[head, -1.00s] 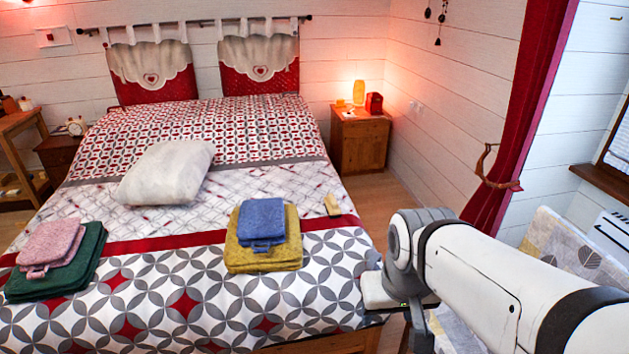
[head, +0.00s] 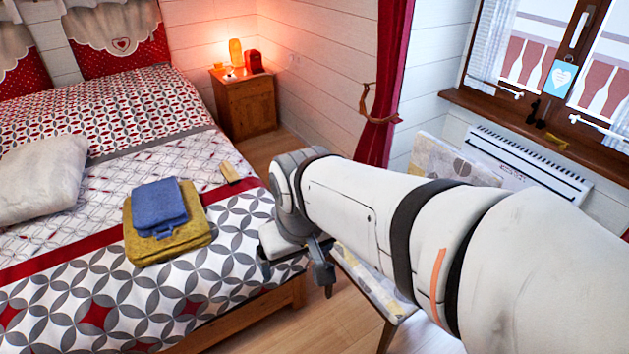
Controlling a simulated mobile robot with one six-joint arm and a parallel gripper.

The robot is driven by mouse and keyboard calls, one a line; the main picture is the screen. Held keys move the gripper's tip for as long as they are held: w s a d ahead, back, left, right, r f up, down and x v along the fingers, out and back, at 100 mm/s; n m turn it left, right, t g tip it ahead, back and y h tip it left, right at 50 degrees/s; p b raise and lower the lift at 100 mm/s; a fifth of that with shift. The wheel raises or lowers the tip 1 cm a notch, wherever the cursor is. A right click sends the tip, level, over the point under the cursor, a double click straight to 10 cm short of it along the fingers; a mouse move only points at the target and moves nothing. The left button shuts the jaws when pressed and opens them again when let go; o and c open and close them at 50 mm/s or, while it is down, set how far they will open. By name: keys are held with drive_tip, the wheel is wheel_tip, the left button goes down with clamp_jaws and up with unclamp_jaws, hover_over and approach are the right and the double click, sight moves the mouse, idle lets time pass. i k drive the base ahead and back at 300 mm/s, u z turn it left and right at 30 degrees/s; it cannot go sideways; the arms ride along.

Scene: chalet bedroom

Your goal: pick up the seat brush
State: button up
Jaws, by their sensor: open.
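A small tan, block-shaped thing that looks like a brush (head: 230,172) lies on the bed, beyond the folded towels. I cannot tell for sure that it is the seat brush. A chair with a patterned grey and yellow cover (head: 440,155) stands right of the bed, and my arm hides much of its seat. No brush shows on the visible part of that seat. My gripper (head: 297,268) is open, fingers down, near the bed's right front edge. It is apart from the tan thing, nearer to me and to its right. Nothing shows between the fingers.
A blue towel (head: 160,203) lies on a mustard towel (head: 140,248) on the bed (head: 120,310). A white pillow (head: 42,180) lies farther left. A nightstand (head: 246,105) stands behind. Small things, including a yellow one (head: 557,141), stand on the windowsill above a heater (head: 535,160).

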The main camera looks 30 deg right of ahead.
sight(229, 172)
drive_tip(key=u, duration=0.65)
drive_tip(key=i, duration=1.2)
drive_tip(key=z, duration=1)
